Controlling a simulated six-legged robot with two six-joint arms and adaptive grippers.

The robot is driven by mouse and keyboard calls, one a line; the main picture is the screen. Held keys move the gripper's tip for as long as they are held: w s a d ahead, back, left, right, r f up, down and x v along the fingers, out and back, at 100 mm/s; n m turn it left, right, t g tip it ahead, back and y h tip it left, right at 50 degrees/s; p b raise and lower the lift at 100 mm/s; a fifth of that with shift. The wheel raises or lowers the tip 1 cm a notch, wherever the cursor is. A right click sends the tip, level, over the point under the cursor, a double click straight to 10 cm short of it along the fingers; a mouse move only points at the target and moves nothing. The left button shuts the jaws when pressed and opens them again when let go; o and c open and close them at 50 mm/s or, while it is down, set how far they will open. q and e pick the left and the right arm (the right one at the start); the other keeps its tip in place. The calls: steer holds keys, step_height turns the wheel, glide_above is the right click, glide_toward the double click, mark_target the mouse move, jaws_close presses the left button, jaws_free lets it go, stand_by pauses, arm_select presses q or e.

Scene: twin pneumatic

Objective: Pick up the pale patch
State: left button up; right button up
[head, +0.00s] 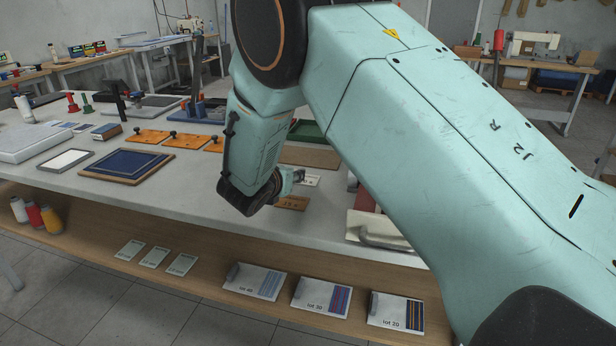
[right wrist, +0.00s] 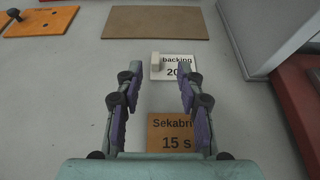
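A white card (right wrist: 180,72) marked "backing 20" lies on the grey table in the right wrist view. A small pale piece (right wrist: 155,62) shows at its left edge; I cannot tell for sure whether this piece or another is the pale patch. My right gripper (right wrist: 158,75) is open and empty, its purple-padded fingers apart on both sides of the card's near part in the picture. In the head view the right gripper (head: 292,177) is low over the table, partly hidden by its wrist, beside the white card (head: 309,181). My left gripper is not in view.
An orange-brown card (right wrist: 172,134) marked "15 s" lies nearer, between the fingers in the picture. A brown board (right wrist: 155,22) lies beyond. A grey metal block (right wrist: 255,30) and a red part (right wrist: 298,100) stand at the right. Orange plates (head: 150,136) lie at the left.

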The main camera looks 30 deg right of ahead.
mark_target(311, 180)
steer(key=shift+w+a, duration=0.35)
steer(key=shift+a, duration=0.05)
steer(key=shift+w+d, duration=0.15)
steer(key=shift+w, duration=0.1)
steer(key=x, duration=0.3)
steer(key=s+x, duration=0.1)
steer(key=x, duration=0.1)
steer(key=shift+d+f, duration=0.25)
steer(key=shift+f, duration=0.1)
steer(key=shift+w+d+f+b, duration=0.15)
steer(key=shift+w+d+b, duration=0.05)
steer(key=shift+w+b, duration=0.1)
steer(key=shift+w+a+r, duration=0.1)
steer(key=shift+a+r, duration=0.2)
steer(key=shift+a, duration=0.05)
steer(key=shift+d+f, duration=0.1)
steer(key=shift+d, duration=0.1)
steer(key=shift+d+f, duration=0.15)
steer(key=shift+d, duration=0.15)
steer(key=c, duration=0.3)
steer(key=shift+a, duration=0.4)
steer(key=c, duration=0.5)
steer(key=shift+d, duration=0.3)
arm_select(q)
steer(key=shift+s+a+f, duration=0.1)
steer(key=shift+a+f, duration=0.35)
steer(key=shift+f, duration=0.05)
